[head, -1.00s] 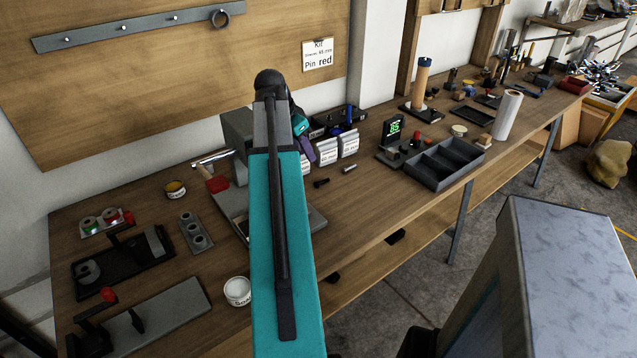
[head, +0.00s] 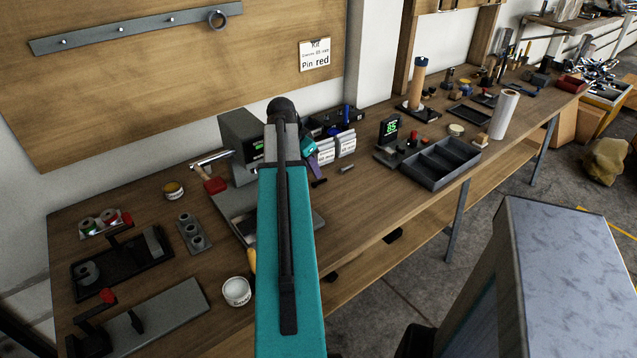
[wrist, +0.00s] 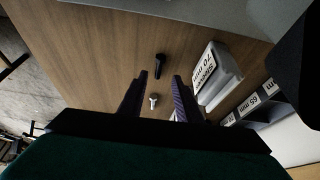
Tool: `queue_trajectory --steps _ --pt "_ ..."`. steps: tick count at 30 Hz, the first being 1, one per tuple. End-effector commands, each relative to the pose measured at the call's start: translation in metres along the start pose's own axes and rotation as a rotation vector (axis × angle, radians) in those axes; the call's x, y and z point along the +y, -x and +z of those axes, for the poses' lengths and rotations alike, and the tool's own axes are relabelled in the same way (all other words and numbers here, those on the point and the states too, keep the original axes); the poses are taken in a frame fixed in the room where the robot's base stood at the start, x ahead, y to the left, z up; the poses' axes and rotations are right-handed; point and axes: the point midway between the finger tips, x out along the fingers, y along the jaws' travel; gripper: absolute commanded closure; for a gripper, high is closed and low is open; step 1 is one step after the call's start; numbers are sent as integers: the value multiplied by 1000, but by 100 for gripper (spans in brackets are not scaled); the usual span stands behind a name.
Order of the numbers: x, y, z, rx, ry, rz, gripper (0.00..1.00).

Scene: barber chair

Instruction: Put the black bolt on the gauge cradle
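The black bolt (wrist: 160,65) lies on the wooden bench, just beyond my fingertips in the wrist view. In the head view it shows as a small dark piece (head: 319,183) just below my gripper (head: 311,158). A silver bolt (wrist: 153,100) lies near it, also on the bench in the head view (head: 346,169). In the wrist view my gripper (wrist: 160,76) is open and empty, its two fingers apart above the bench. A gauge with a green display (head: 389,128) stands to the right; I cannot tell which part is its cradle.
A grey machine (head: 240,135) stands left of my gripper. A dark divided tray (head: 440,180) sits beside the gauge. Bare bench lies in front of the bolts.

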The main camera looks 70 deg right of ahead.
Motion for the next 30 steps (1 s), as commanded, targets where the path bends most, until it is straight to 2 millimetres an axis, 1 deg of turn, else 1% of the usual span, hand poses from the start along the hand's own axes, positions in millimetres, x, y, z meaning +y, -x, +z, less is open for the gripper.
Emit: queue_trajectory --steps 13,17,23,30 --pt "0 -3 0 0 0 0 69" --pt "1 -7 0 0 0 0 69" --pt "3 -23 -1 -1 0 1 69" --pt "3 -47 -1 -1 1 0 69"
